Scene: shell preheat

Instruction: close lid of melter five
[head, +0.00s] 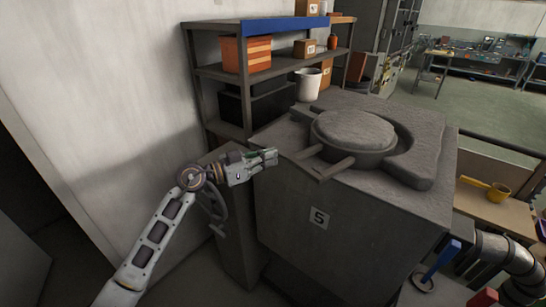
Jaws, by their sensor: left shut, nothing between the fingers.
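The melter (355,225) is a large dark grey block with a "5" label (319,218) on its front face. On its top sits a round, rough grey lid-like disc (355,131) inside a raised ring. Two short bars (337,167) stick out from the ring toward the front left. A thick slab (415,165) with a curved edge lies around its right side. My left gripper (271,157) is shut and empty at the melter's left top edge, left of the bars and apart from the disc. My right gripper is not in view.
A shelf (215,72) with an orange crate (246,54), boxes and a white bucket (308,84) stands behind at the left. A wooden bench (497,212) with a yellow ladle (497,191) is at the right.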

